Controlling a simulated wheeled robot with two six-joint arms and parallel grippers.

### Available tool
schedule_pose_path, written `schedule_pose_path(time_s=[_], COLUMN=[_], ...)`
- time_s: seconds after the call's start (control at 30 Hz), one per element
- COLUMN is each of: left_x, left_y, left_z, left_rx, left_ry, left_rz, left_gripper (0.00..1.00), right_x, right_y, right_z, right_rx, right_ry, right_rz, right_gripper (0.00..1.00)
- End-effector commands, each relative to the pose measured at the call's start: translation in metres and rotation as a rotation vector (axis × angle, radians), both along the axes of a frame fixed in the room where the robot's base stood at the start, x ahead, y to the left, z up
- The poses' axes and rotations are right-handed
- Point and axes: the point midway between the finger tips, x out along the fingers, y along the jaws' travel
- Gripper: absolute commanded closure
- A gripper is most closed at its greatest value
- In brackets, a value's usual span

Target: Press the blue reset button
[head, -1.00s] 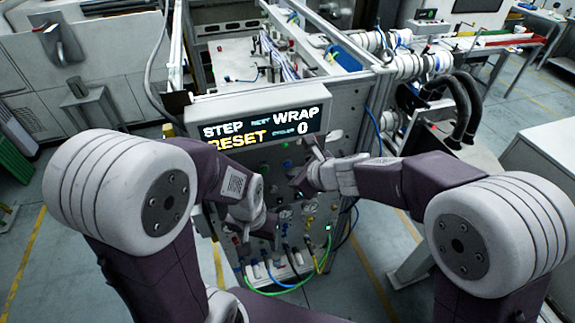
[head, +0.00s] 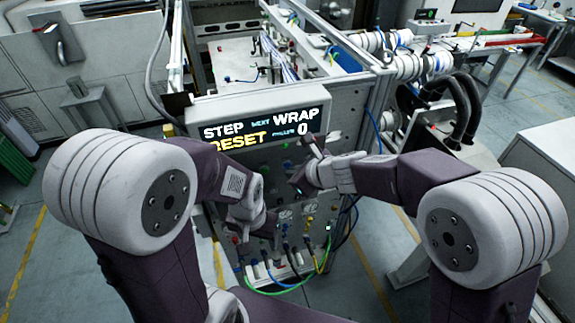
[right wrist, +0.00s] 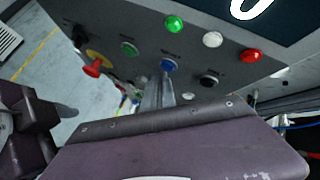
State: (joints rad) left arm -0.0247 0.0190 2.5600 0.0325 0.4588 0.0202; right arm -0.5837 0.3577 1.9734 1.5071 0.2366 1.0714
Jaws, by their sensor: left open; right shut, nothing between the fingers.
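The blue reset button (right wrist: 169,65) is on the grey control panel (right wrist: 60,22) in the right wrist view, near the middle of its controls. My right gripper (right wrist: 162,80) is shut and empty, its fingertips just below the blue button in the picture. I cannot tell whether they touch it. In the head view my right gripper (head: 298,180) is in front of the panel's upper part and hides the blue button. My left gripper (head: 268,222) is open, lower in front of the same panel. The display (head: 258,126) reads STEP, NEXT, WRAP, RESET and 0.
Around the blue button are a lit green button (right wrist: 174,24), a white button (right wrist: 211,40), a red button (right wrist: 251,55), a black button (right wrist: 208,80) and a green button (right wrist: 129,47). A red mushroom button (right wrist: 95,66) is at left. Cables (head: 300,272) hang below.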

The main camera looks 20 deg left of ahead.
Motion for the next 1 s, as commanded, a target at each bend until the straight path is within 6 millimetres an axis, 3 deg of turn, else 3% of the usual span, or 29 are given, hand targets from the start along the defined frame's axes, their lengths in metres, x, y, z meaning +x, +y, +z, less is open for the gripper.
schedule_pose_path(time_s=[1.0], left_x=[0.0], left_y=[0.0], left_z=[0.0042], left_rx=[0.0], left_ry=[0.0], left_rz=[0.0], left_gripper=[0.41], right_x=[0.0074], right_y=[0.005], right_z=[0.0002], right_rx=[0.001], right_ry=[0.0], right_rz=[0.0], right_gripper=[1.0])
